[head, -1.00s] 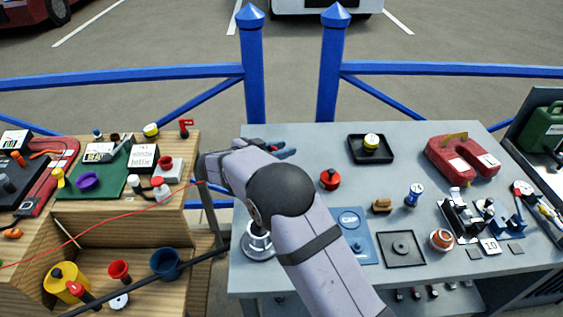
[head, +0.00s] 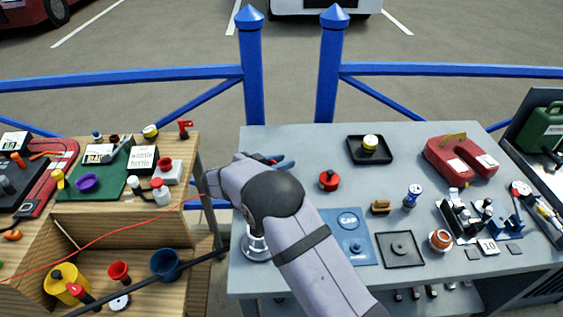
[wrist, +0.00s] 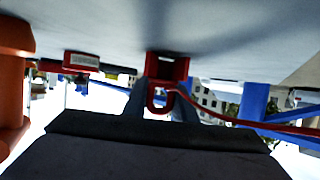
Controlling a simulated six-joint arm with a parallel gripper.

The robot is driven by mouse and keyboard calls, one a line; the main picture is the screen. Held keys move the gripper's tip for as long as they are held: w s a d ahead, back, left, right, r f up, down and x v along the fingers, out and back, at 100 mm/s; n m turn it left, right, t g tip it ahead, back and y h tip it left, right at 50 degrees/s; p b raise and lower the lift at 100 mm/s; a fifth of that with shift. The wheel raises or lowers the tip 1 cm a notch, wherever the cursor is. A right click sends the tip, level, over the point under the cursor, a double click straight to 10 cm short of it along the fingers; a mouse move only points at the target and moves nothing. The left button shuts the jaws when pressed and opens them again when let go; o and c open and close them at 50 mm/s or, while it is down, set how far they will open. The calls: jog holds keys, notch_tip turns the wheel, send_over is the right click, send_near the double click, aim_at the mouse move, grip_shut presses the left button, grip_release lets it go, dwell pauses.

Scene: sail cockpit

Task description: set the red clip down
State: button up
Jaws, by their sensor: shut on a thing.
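The red clip (wrist: 167,72) shows in the middle of the wrist view, between the dark fingers of my gripper (wrist: 163,104). It has a loop with a hole, and a thin red cord runs from it to the right. In the head view my gripper (head: 281,162) is over the left back part of the grey table (head: 300,140), and my arm hides most of the clip. The gripper is shut on the clip. The clip is close to the table surface, which fills the top of the inverted wrist view; I cannot tell whether they touch.
A red round knob (head: 329,181) stands right of my gripper. A black tray (head: 356,158) holds a yellow-topped item behind it. A blue panel (head: 358,226) lies nearer. The red cord (head: 110,232) crosses the wooden bench on the left. Bare table lies behind the gripper.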

jog(key=shift+f, duration=0.15)
jog(key=o, duration=1)
jog(key=shift+r, duration=0.2)
jog(key=b+v, duration=0.1)
jog(key=v, duration=1.1)
